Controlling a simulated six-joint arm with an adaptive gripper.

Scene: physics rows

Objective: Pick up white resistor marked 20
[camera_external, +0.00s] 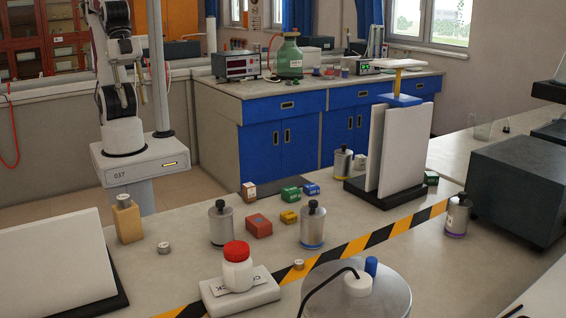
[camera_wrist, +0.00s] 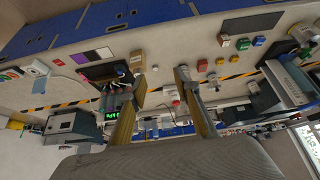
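A small white block with a brown side (camera_external: 249,191) stands on the bench, left of the coloured blocks; its marking is too small to read. A similar pale block (camera_wrist: 224,40) shows in the wrist view, right of and beyond my fingers. My gripper (camera_wrist: 160,76) has its two fingers spread apart, with nothing held between them. It is well away from the block. In the external view my arm rises at the upper left, and its gripper cannot be made out there.
Red (camera_external: 258,226), green (camera_external: 291,194), yellow (camera_external: 289,216) and blue (camera_external: 311,189) blocks lie nearby. Dark-topped metal cylinders (camera_external: 222,224) and (camera_external: 312,226) stand close. A red-capped white bottle (camera_external: 237,268) is in front. A striped tape (camera_external: 387,232) crosses the bench. An upright white panel (camera_external: 398,150) stands right.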

